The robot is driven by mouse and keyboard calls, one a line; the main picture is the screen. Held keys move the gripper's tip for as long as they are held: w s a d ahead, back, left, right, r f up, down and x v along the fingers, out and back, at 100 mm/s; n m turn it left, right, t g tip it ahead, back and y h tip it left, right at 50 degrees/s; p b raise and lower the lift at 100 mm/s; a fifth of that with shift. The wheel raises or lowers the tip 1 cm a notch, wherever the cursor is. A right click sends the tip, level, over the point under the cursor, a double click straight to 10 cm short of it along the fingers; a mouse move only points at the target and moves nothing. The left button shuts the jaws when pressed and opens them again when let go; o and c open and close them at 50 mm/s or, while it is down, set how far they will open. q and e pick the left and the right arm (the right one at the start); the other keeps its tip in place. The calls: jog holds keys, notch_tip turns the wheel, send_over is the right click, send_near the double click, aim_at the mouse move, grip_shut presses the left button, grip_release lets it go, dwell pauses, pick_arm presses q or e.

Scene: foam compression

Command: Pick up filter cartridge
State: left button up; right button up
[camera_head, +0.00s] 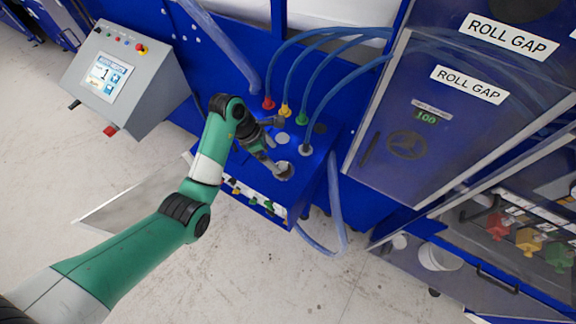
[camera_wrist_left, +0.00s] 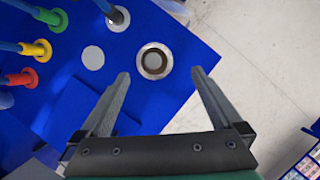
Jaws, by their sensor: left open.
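A round metal-rimmed opening (camera_head: 284,171) with a brownish inside is set in the top of the blue box (camera_head: 308,190). In the left wrist view the ring (camera_wrist_left: 153,61) has a pale disc in its middle, which may be the filter cartridge; I cannot tell for sure. My left gripper (camera_head: 274,164) is above the box, close to the opening. In the left wrist view the left gripper (camera_wrist_left: 160,75) is open, its fingers apart on either side below the ring, with nothing between them. My right gripper is not in view.
Blue hoses with red, yellow, green and grey collars (camera_wrist_left: 37,49) plug into the box top beside a flat grey disc (camera_wrist_left: 93,58). A grey control panel (camera_head: 108,77) stands at left. A blue ROLL GAP cabinet (camera_head: 400,175) stands at right. Pale floor lies in front.

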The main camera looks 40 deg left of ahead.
aim_at(280, 166)
pick_arm(q)
jog(key=shift+n, duration=0.3)
jog(key=x, duration=0.3)
jog(key=a+x, duration=0.1)
jog(key=x, duration=0.3)
jog(key=a+x, duration=0.1)
jog(key=x, duration=0.2)
jog(key=shift+s+d+f+b, duration=0.15)
jog(key=shift+f+b, duration=0.2)
jog(key=shift+f, duration=0.3)
grip_shut()
